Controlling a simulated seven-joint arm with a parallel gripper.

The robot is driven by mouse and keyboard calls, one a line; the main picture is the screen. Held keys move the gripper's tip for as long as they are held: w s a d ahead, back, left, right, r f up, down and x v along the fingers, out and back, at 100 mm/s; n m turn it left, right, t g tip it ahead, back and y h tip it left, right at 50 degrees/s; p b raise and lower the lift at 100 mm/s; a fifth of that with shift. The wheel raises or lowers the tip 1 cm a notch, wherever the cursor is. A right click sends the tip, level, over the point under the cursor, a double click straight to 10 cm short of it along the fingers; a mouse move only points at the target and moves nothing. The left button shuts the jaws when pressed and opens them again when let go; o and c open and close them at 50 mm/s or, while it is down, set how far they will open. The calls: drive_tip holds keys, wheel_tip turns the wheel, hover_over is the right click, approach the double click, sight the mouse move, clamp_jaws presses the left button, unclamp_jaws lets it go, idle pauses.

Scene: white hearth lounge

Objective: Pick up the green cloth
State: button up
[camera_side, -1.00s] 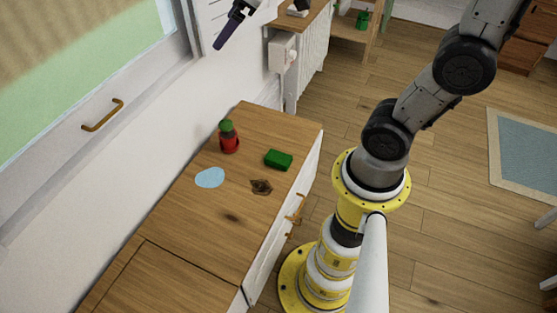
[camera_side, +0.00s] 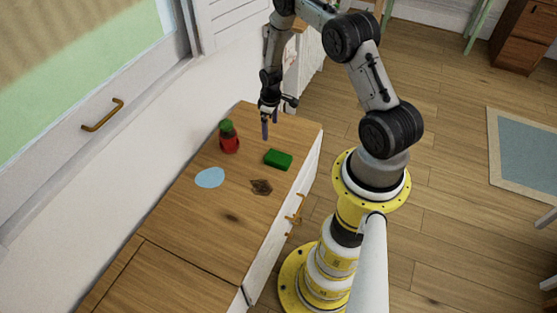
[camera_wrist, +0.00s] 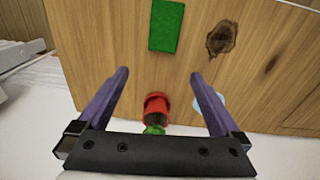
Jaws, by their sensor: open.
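The green cloth (camera_side: 278,159) is a small folded block lying flat on the wooden cabinet top, near its right edge in the side view. It also shows at the top of the wrist view (camera_wrist: 166,26). My gripper (camera_side: 269,130) is above the far part of the cabinet top, beyond the cloth and apart from it. In the wrist view my gripper (camera_wrist: 160,92) has its two purple fingers spread wide with nothing held between them. The cloth lies ahead of the fingertips there.
A light blue round patch (camera_side: 210,177) and a dark brown object (camera_side: 261,187) lie nearer on the cabinet top (camera_side: 190,220). The wall runs along the left; the near part of the top is clear.

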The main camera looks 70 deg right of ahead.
drive_tip(key=s+f, duration=0.3)
hover_over(278, 157)
wheel_tip(278, 157, down, 7)
drive_tip(key=shift+d+f, duration=0.1)
drive_tip(key=shift+f, duration=0.1)
drive_tip(key=shift+s+f, duration=0.1)
drive_tip(key=shift+f, duration=2.8)
drive_tip(key=shift+c, duration=0.3)
drive_tip(key=c, duration=1.1)
drive_tip(key=shift+r, duration=0.1)
